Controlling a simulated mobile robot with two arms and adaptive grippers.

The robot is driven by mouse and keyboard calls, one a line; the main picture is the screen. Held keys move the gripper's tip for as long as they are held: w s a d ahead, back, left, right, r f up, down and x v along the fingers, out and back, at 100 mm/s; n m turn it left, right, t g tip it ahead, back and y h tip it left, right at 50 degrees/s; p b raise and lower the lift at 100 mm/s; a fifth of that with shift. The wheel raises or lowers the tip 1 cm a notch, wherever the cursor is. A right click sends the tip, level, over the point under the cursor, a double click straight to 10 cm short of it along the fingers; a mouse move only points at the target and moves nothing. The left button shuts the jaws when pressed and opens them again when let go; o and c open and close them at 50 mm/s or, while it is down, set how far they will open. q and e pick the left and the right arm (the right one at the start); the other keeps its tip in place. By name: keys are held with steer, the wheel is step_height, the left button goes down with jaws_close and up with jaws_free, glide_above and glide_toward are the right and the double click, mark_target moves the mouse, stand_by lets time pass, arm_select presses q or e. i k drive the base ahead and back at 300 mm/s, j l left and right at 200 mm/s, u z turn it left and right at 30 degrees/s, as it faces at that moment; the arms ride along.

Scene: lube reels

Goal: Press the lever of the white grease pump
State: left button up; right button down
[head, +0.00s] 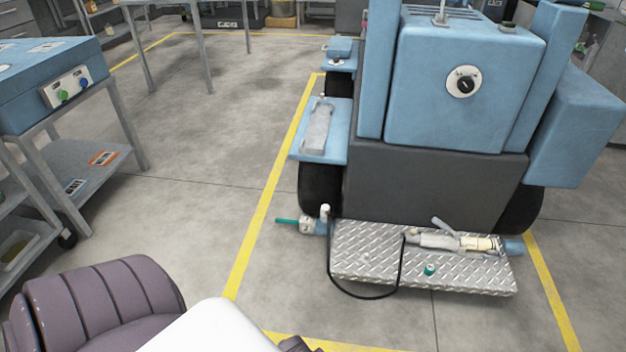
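A grease pump (437,240) with a grey and off-white barrel lies on the diamond-plate step (375,267) at the front of a blue machine. Its cream-white end (478,243) points right. A short grey lever (443,224) sticks up at an angle above the barrel. A black hose (365,297) loops from the pump's left side over the step's front edge towards a small white fitting. Neither of my grippers can be made out; only parts of my own body show along the bottom left, well short of the step.
The blue machine (465,95) with dark wheels stands behind the step. A white fitting with a teal handle (288,221) sticks out left of the step. A small green cap (429,270) sits on the step. A blue-topped cart (50,80) stands left. Yellow-lined floor between is clear.

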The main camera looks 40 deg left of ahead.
mark_target(436, 220)
steer(key=i+l, duration=0.5)
steer(key=i, duration=0.15)
steer(key=i+l, duration=0.55)
steer(key=i+j+u, duration=0.05)
steer(key=i, duration=0.05)
